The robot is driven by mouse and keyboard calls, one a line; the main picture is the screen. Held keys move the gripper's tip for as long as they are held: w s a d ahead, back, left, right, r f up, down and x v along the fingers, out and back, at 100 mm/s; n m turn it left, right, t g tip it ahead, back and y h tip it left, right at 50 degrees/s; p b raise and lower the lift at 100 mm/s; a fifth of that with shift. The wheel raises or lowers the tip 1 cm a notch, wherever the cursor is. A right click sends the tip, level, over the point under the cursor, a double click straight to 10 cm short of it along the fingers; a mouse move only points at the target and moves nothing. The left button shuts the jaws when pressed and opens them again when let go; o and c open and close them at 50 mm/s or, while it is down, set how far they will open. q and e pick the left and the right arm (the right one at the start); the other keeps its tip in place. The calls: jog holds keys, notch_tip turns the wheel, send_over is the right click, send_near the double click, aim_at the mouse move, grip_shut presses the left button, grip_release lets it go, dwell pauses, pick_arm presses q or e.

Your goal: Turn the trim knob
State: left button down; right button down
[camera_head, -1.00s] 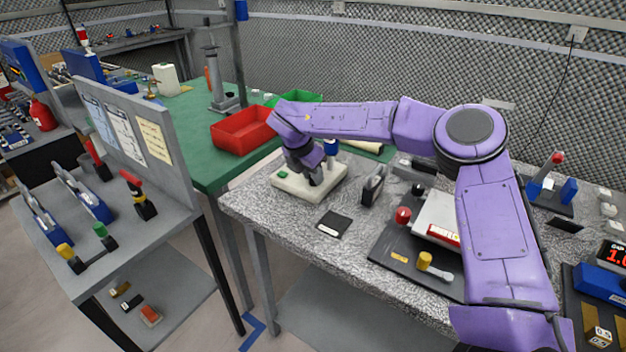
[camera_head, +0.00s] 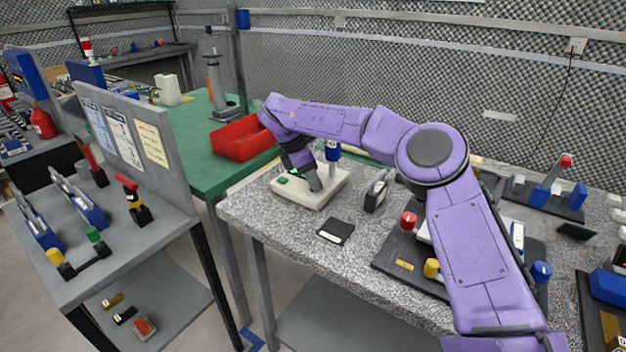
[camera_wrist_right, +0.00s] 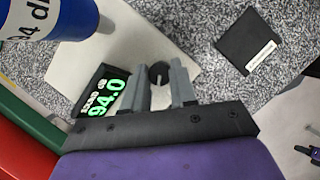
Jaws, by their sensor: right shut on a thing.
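The trim knob (camera_wrist_right: 158,73) is a small dark round knob with a light line on it. In the head view the gripper hides the knob. My left gripper is not in view.
A dark flat pad (camera_head: 335,229) lies on the speckled bench in front of the unit. A dark upright holder (camera_head: 376,192) stands right of it. A red bin (camera_head: 240,137) is on the green table behind left. A grey shelf cart (camera_head: 120,236) stands left.

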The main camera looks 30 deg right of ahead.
dwell(0.4)
jog(key=c, duration=0.9)
grip_release()
jog(key=p+v, duration=0.1)
jog(key=v, duration=0.9)
jog(key=shift+a+r, duration=0.15)
jog(key=shift+r, duration=0.05)
